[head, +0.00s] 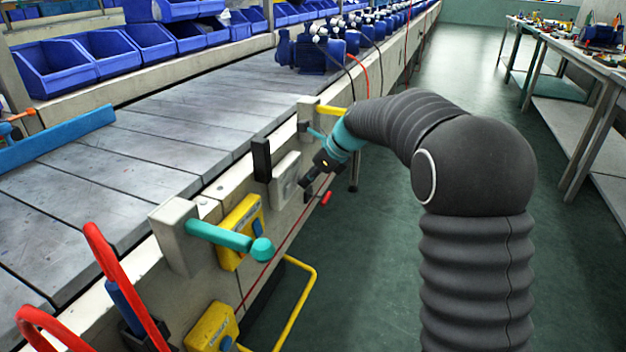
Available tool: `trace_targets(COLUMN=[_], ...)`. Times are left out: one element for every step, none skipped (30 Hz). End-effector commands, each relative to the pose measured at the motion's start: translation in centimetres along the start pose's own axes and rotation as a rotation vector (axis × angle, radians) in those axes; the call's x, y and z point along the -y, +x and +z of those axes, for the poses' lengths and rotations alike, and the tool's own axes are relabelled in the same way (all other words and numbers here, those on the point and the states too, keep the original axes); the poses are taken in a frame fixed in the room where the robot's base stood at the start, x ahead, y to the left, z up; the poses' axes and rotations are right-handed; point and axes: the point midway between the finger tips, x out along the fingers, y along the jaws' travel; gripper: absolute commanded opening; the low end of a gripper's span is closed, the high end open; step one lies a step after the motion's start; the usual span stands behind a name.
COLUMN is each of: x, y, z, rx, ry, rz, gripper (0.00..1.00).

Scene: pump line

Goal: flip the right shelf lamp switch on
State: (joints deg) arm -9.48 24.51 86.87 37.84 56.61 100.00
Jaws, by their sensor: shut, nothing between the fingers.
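A pale grey switch box (284,181) is mounted on the side of the conveyor, near the middle of the view. I cannot tell for sure that it is the right shelf lamp switch, and its setting is too small to read. My gripper (307,190) is at the end of my dark arm, just right of this box and close to its face. Its fingers are shut and empty. I cannot tell whether they touch the box. The gripper and wrist hide part of the conveyor side behind them.
Left of the box are a black upright block (261,160), a yellow box (240,232) and a teal lever (228,238). A red cord runs below, with a yellow rail (303,301). Blue pumps (318,52) stand on the conveyor (190,120).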

Motion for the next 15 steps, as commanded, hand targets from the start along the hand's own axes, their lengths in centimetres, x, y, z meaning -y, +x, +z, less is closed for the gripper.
trace_targets(x=[-0.16, -0.14, -0.19, -0.2, -0.24, -0.26, -0.26, -0.25, -0.24, -0.19, -0.18, -0.17, -0.17, -0.16, -0.16], y=[0.19, 0.15, 0.18, 0.19, 0.22, 0.23, 0.21, 0.18, 0.1, -0.01, -0.1, -0.24, -0.35, -0.46, -0.62], z=[0.14, 0.14, 0.19, 0.2, 0.25, 0.28, 0.3, 0.31, 0.34, 0.34, 0.39, 0.47, 0.55, 0.63, 0.73], rx=[0.005, 0.004, 0.003, 0.003, 0.003, 0.003, 0.003, 0.003, 0.003, 0.003, 0.003, 0.003, 0.003, 0.003, 0.003], ry=[-0.002, -0.002, -0.003, -0.003, -0.004, -0.005, -0.005, -0.005, -0.004, -0.004, -0.003, -0.003, -0.003, -0.003, -0.003], rz=[0.002, 0.002, 0.002, 0.003, 0.003, 0.003, 0.003, 0.003, 0.003, 0.002, 0.002, 0.002, 0.002, 0.002, 0.002], gripper=[0.0, 0.0, 0.0, 0.0, 0.0, 0.0, 0.0, 0.0, 0.0, 0.0, 0.0, 0.0, 0.0, 0.0, 0.0])
